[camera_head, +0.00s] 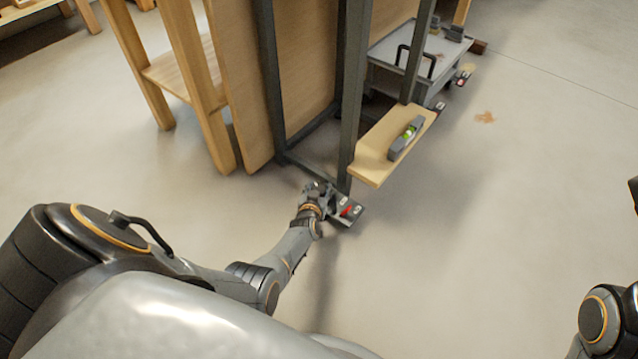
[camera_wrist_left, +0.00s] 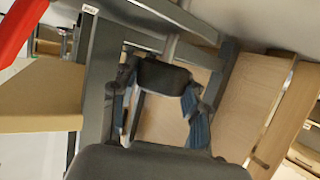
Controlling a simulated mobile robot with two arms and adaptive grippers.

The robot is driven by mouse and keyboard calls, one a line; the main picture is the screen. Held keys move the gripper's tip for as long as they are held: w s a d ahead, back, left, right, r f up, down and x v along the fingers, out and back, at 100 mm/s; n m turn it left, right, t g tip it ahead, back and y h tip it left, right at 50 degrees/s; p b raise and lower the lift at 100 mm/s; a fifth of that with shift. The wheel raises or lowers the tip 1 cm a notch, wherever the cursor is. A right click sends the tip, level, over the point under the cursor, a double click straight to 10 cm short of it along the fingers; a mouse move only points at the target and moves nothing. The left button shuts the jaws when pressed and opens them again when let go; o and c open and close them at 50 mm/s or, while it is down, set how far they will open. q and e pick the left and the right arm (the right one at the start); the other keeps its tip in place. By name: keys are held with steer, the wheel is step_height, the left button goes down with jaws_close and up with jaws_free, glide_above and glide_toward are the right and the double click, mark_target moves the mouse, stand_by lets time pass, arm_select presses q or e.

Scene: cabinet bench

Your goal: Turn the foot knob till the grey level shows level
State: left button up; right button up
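The grey level (camera_head: 399,146) lies on a pale wooden shelf board (camera_head: 376,164), its vial showing yellow-green; the bubble is too small to read. My left gripper (camera_head: 320,190) is low at the foot of the dark metal frame, beside a dark plate with a red part (camera_head: 347,211). In the left wrist view, a dark rounded knob (camera_wrist_left: 163,76) on a metal rod sits between the fingers of my left gripper (camera_wrist_left: 163,95), whose blue pads appear against its two sides. The knob is hidden in the head view. My right gripper is out of view.
Upright dark posts (camera_head: 354,90) and wooden panels (camera_head: 300,65) stand just beyond my left gripper. A grey cart (camera_head: 385,55) with a black handle stands behind the shelf. The floor to the right is open. A red part (camera_wrist_left: 15,30) fills the wrist view's upper left corner.

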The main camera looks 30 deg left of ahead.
arm_select(q)
steer(key=o, duration=0.4)
steer(key=shift+a+r, duration=0.1)
steer(key=shift+s, duration=0.15)
steer(key=shift+s+d, duration=0.4)
steer(key=v, duration=0.6)
steer(key=shift+r, duration=0.3)
steer(key=shift+s+a, duration=0.1)
steer(key=shift+s, duration=0.05)
